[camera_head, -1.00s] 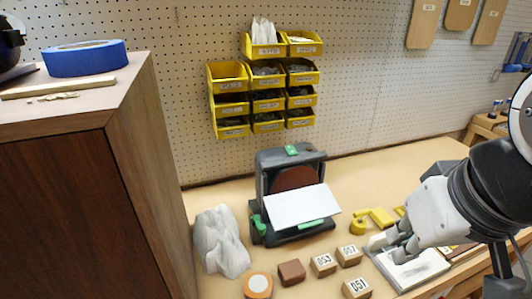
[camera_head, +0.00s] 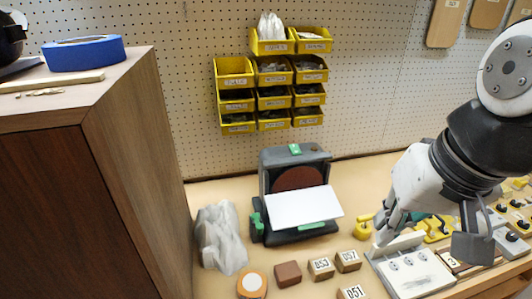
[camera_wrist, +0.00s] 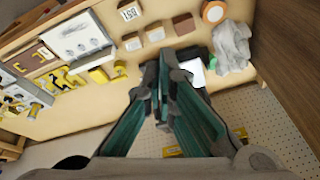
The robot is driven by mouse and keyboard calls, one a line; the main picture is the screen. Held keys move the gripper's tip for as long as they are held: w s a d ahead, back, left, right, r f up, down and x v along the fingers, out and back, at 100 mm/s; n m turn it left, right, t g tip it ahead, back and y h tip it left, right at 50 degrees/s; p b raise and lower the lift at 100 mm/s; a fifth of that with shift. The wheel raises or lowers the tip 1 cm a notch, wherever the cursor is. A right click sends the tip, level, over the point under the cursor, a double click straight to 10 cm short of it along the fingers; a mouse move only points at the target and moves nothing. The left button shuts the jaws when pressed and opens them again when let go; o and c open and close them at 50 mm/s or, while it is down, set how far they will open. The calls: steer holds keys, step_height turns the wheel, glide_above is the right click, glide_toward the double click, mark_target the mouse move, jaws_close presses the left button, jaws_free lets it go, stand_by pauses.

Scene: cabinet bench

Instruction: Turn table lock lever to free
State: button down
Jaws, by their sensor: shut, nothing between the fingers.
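A dark grey disc sander (camera_head: 267,180) with a brown disc and a tilted white table (camera_head: 300,207) stands on the bench in the head view. Green parts show at its left side (camera_head: 257,221), below the table's front (camera_head: 312,226) and on top (camera_head: 294,149). Which of them is the table lock lever I cannot tell for sure. My gripper (camera_head: 382,238) is shut and empty, right of the sander and apart from it. In the wrist view my gripper's fingers (camera_wrist: 163,65) point toward the sander and hide most of it; part of its white table (camera_wrist: 191,66) shows beside them.
Wooden blocks (camera_head: 348,261) and a tape roll (camera_head: 252,285) lie in front of the sander. A crumpled grey-white bag (camera_head: 221,237) is to its left, near the tall brown cabinet (camera_head: 150,150). A yellow item (camera_head: 363,228) and a white plate (camera_head: 415,275) lie near my gripper.

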steer(key=w+a+f+m+g+y+p, duration=0.1)
steer(key=w+f+m+g+y, duration=0.1)
steer(key=w+f+m, duration=0.5)
steer(key=w+a+f+m+g+y+p, duration=0.1)
steer(key=w+f+m+y, duration=0.4)
steer(key=w, duration=1)
step_height(320, 180, down, 4)
steer(key=m, duration=0.4)
steer(key=shift+w+a+r+g, duration=0.2)
steer(key=shift+w+a+g, duration=0.05)
steer(key=shift+g, duration=0.15)
steer(key=p, duration=0.2)
glide_toward(258, 222)
steer(key=s+d+f, duration=0.2)
steer(key=s+f, duration=0.2)
steer(key=shift+w+a+f+p, duration=0.1)
steer(key=shift+a+f+p, duration=0.1)
steer(key=shift+a, duration=0.65)
steer(key=shift+a+f+p, duration=0.15)
steer(key=shift+a+f, duration=0.05)
steer(key=shift+a, duration=0.6)
